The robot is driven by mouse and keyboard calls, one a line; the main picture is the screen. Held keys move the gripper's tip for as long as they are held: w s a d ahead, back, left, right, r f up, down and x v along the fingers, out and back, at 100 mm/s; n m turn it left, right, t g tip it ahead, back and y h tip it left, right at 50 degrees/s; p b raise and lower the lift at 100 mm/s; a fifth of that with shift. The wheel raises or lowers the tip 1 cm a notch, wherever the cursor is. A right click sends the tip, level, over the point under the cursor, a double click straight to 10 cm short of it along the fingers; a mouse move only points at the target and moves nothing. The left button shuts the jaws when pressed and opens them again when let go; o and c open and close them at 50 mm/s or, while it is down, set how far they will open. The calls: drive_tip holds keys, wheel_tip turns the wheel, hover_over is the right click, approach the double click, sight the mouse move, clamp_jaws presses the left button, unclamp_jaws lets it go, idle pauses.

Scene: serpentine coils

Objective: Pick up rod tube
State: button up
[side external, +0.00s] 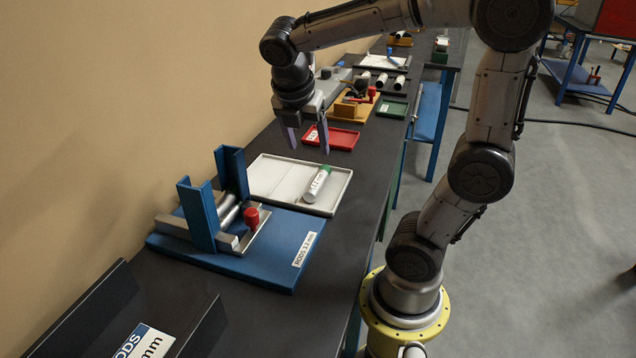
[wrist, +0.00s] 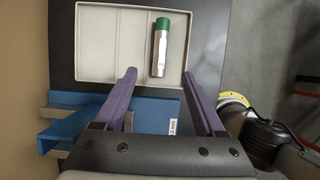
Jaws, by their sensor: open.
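The rod tube (side external: 317,184) is a silvery white cylinder with a green cap and a printed label. It lies on its side in the right part of a shallow white tray (side external: 265,187). In the wrist view the tube (wrist: 159,52) lies in the tray (wrist: 92,73), green end at the top, ahead of the fingertips. My gripper (side external: 308,143) is open and empty, pointing down above the far side of the tray. In the wrist view its two purple-grey fingers (wrist: 158,75) are spread wide, and nothing is between them.
A blue fixture (side external: 255,245) with upright posts, metal rods and a red knob (side external: 251,217) stands in front of the tray. A red tray (side external: 332,138) and a green tray (side external: 392,107) lie behind. A black bin (side external: 135,320) is at the front left.

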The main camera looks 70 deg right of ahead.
sight(317, 179)
drive_tip(key=x, duration=1.3)
drive_tip(key=shift+s, duration=0.1)
drive_tip(key=shift+r, duration=0.1)
clamp_jaws()
